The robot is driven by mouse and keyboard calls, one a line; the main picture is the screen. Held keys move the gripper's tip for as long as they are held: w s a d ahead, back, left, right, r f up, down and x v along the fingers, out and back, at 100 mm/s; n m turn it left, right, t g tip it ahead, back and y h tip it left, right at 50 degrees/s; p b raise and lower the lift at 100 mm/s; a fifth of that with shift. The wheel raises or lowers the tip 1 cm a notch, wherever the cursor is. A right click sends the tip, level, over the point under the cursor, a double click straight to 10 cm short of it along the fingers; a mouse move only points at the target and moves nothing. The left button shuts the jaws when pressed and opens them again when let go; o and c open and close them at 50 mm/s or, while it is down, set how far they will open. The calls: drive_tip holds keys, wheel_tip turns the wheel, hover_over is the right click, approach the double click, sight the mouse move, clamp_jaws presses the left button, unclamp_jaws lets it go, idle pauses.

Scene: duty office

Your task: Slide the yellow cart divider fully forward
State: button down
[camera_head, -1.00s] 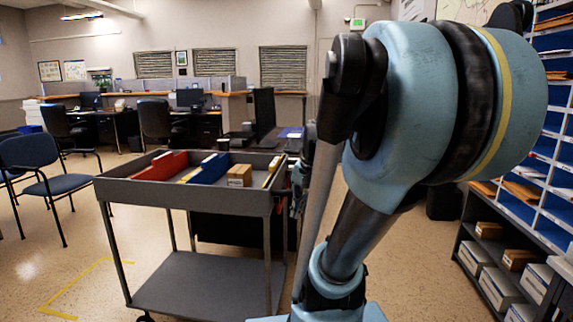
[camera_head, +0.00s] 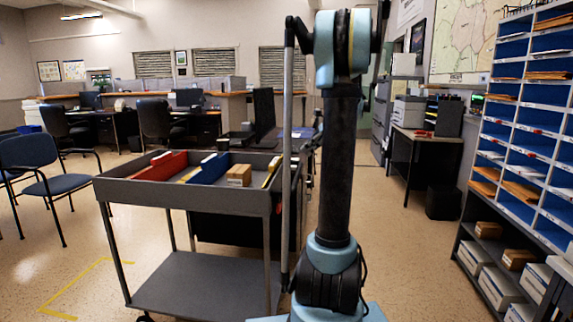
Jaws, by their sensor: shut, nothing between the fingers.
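A grey two-tier cart (camera_head: 180,205) stands left of my arm. Its top tray holds a red divider or folder (camera_head: 160,167), a blue one (camera_head: 209,168) and a cardboard box (camera_head: 239,175). A thin yellow piece (camera_head: 272,171) stands at the tray's right end, right of the box. Another yellow strip (camera_head: 189,175) shows between the red and blue pieces. I cannot tell which yellow piece is the divider. My arm rises upright just right of the cart and covers part of the view there. My gripper does not show clearly in this view.
A blue chair (camera_head: 55,185) stands at the left. Desks with monitors line the back. A blue-slotted shelf (camera_head: 525,130) with boxes below is at the right. A small table (camera_head: 428,145) stands behind it. Floor between my arm and the shelf is clear.

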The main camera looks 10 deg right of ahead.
drive_tip(key=shift+m+y, duration=0.3)
drive_tip(key=shift+m, duration=0.4)
drive_tip(key=w+a+f, duration=0.1)
drive_tip(key=f, duration=0.1)
drive_tip(key=w+a+f, duration=0.1)
drive_tip(key=w+f, duration=0.1)
drive_tip(key=w+a+f, duration=0.2)
drive_tip(key=shift+f, duration=0.25)
drive_tip(key=shift+w+a+f, duration=0.1)
drive_tip(key=shift+w+a, duration=0.1)
drive_tip(key=shift+a, duration=0.5)
drive_tip(key=shift+w+a, duration=0.2)
drive_tip(key=shift+a, duration=0.45)
drive_tip(key=shift+w+a+f, duration=0.1)
drive_tip(key=shift+w+a, duration=0.1)
drive_tip(key=shift+a, duration=0.5)
drive_tip(key=shift+r, duration=0.1)
